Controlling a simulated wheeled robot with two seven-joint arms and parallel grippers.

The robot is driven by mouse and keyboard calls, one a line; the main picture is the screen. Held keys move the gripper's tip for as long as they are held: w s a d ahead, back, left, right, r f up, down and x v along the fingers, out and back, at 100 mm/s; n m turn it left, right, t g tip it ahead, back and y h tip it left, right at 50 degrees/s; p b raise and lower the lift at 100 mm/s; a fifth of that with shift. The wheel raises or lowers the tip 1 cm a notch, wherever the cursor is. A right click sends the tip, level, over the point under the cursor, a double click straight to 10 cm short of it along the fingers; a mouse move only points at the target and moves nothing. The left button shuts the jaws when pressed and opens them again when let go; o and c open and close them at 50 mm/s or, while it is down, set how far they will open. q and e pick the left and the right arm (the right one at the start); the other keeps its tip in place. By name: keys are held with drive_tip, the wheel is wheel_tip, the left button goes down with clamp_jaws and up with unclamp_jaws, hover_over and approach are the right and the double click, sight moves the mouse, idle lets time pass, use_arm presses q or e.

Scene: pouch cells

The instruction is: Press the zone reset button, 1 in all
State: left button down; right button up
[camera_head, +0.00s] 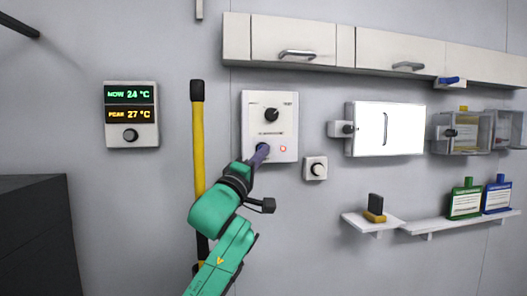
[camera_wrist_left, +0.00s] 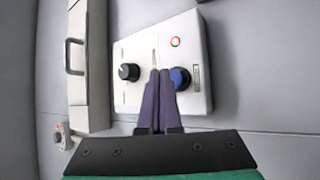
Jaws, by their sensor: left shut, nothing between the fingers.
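A white control panel (camera_head: 251,128) is on the wall, with a black knob (camera_head: 271,115) at its upper part and a small red-lit ring (camera_head: 283,149) at lower right. My left gripper (camera_head: 262,150) is shut and empty, its purple fingertips at the panel's lower left. In the left wrist view the panel (camera_wrist_left: 140,45) appears turned sideways. There the fingertips (camera_wrist_left: 161,75) are beside a round blue button (camera_wrist_left: 181,78) and partly overlap its edge. I cannot tell whether they touch it. The head view mostly hides this button. My right gripper is not in view.
A yellow and black pole (camera_head: 198,140) stands left of the panel, close to my left arm. A temperature display (camera_head: 131,115) is further left. A small knob box (camera_head: 315,168) is right of the panel. Cabinets (camera_head: 380,50) hang above.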

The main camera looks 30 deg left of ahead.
use_arm(q)
drive_tip(key=shift+w+a, duration=0.25)
drive_tip(key=shift+w, duration=0.1)
drive_tip(key=shift+w+a+p, duration=0.3)
drive_tip(key=shift+w+p, duration=0.05)
drive_tip(key=shift+p, duration=0.15)
idle(0.8)
drive_tip(key=shift+s+d+b, duration=0.35)
drive_tip(key=shift+s+d, duration=0.15)
drive_tip(key=shift+s, duration=0.2)
drive_tip(key=s+d, duration=0.1)
drive_tip(key=s, duration=0.1)
drive_tip(key=s+d+b, duration=0.1)
drive_tip(key=s+d, duration=0.1)
idle(0.5)
